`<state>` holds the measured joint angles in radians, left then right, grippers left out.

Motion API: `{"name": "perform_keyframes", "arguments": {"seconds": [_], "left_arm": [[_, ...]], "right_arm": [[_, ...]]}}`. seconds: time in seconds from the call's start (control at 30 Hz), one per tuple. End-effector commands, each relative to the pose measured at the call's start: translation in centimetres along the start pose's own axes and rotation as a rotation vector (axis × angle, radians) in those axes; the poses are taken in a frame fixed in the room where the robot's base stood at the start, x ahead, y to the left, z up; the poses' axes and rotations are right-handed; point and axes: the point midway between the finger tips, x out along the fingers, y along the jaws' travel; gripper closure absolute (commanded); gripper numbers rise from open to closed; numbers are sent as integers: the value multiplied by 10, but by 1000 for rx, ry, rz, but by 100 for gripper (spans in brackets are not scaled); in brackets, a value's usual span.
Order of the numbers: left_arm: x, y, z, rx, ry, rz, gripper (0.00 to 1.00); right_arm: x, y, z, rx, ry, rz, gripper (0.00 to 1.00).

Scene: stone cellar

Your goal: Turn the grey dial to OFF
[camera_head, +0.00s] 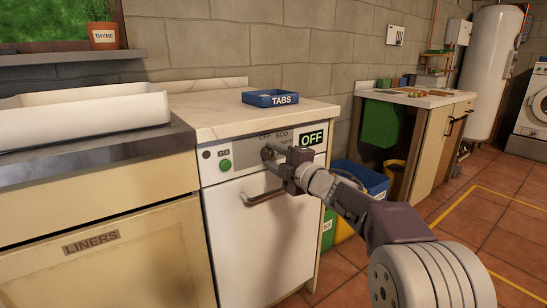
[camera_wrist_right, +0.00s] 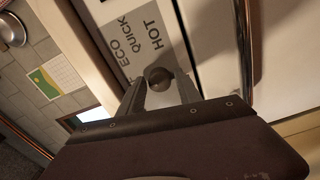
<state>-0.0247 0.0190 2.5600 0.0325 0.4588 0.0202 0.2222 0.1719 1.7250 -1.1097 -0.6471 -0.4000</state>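The grey dial (camera_head: 267,152) is on the control panel of a white appliance (camera_head: 262,245). In the right wrist view the dial (camera_wrist_right: 159,77) is a round dark-grey knob below the words ECO, QUICK and HOT. My right gripper (camera_head: 275,158) is at the panel. In the wrist view its two fingers (camera_wrist_right: 162,88) stand apart, one on each side of the dial, with small gaps seeming to show. I cannot make out the dial's pointer. My left gripper is not in view.
A green GO button (camera_head: 225,165) is left of the dial. The door handle (camera_head: 265,198) sticks out below. A white sink (camera_head: 80,122) is at left, blue and yellow bins (camera_head: 365,180) at right.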

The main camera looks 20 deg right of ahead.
Motion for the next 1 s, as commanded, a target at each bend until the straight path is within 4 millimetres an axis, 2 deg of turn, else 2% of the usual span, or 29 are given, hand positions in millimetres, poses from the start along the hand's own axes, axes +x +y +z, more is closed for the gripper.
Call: {"name": "perform_keyframes", "arguments": {"seconds": [0.37,0.47,0.7,0.8,1.0], "left_arm": [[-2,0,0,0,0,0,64],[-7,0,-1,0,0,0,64],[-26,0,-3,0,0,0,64],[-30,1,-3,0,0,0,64],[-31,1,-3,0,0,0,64]], "right_arm": [[-3,2,0,1,0,1,48],[-15,3,0,1,-1,1,48],[-67,5,0,2,-4,1,48],[-82,3,1,1,-3,1,48],[-91,0,0,0,0,1,48]]}}
